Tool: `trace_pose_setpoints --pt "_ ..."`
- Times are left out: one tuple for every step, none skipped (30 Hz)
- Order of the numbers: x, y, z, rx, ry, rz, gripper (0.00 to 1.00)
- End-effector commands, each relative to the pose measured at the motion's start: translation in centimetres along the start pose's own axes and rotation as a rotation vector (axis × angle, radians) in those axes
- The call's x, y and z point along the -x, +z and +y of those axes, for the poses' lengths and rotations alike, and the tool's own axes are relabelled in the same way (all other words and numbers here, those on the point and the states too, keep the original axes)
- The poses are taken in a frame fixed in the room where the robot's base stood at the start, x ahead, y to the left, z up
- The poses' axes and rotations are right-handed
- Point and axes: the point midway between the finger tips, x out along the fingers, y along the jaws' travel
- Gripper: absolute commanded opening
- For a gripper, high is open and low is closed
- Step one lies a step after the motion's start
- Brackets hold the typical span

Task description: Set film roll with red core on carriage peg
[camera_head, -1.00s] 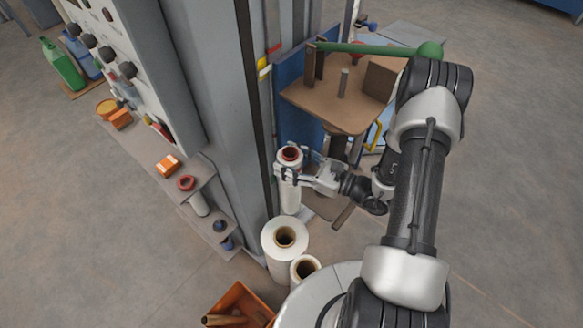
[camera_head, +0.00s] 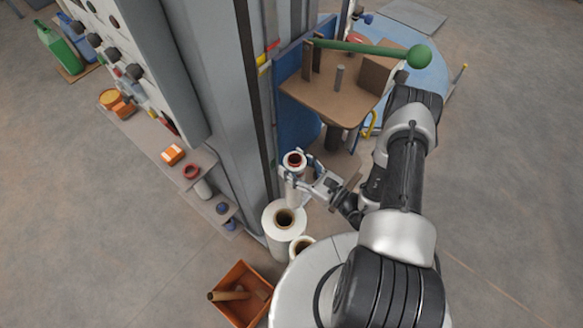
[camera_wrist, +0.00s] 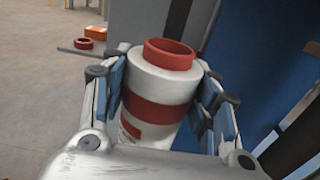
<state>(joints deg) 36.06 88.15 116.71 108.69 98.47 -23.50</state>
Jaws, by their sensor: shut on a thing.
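The film roll with red core (camera_head: 294,162) is a white roll with a red ring at its top; in the wrist view it (camera_wrist: 160,80) also shows a red band around its side. My gripper (camera_head: 304,170) is shut on it, with the blue-lined fingers on both sides of the roll in the wrist view (camera_wrist: 163,100). The roll is close to upright. The carriage (camera_head: 318,98) is a brown plate behind the roll, with a grey upright peg (camera_head: 339,76) standing bare on it. The roll is in front of the carriage and lower in the picture, apart from the peg.
A green-knobbed lever (camera_head: 375,48) crosses above the carriage. Brown upright blocks (camera_head: 376,76) flank the peg. The grey column (camera_head: 215,90) stands close left. White rolls with brown cores (camera_head: 285,228) stand below my gripper. An orange bin (camera_head: 243,290) holds brown cores.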

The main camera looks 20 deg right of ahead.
Motion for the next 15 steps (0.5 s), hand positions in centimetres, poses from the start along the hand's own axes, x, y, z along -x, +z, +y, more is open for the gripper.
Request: trace_pose_setpoints --pt "0.0 0.1 -0.5 0.002 -0.001 -0.004 0.0" --pt "0.0 0.1 -0.7 0.002 -0.001 -0.004 0.0" --pt "0.0 0.1 -1.0 0.003 0.0 -0.005 0.0" --pt "0.0 0.1 -1.2 0.003 0.0 -0.005 0.0" --pt "0.0 0.1 -1.4 0.003 0.0 -0.005 0.0" --pt "0.0 0.1 -1.7 0.002 0.001 -0.005 0.0" --pt "0.0 0.1 -1.9 0.003 0.001 -0.004 0.0" --pt "0.0 0.1 -2.1 0.003 0.0 -0.004 0.0" --pt "0.0 0.1 -2.5 0.002 0.0 -0.004 0.0" --pt "0.0 0.1 -2.7 0.002 -0.001 -0.004 0.0" --pt "0.0 0.1 -2.9 0.002 -0.001 -0.004 0.0" --pt "0.0 0.1 -3.2 0.003 -0.001 -0.004 0.0" --pt "0.0 0.1 -3.5 0.003 -0.001 -0.004 0.0" --pt "0.0 0.1 -3.7 0.003 0.0 -0.005 0.0" --pt "0.0 0.1 -3.9 0.002 0.0 -0.004 0.0"
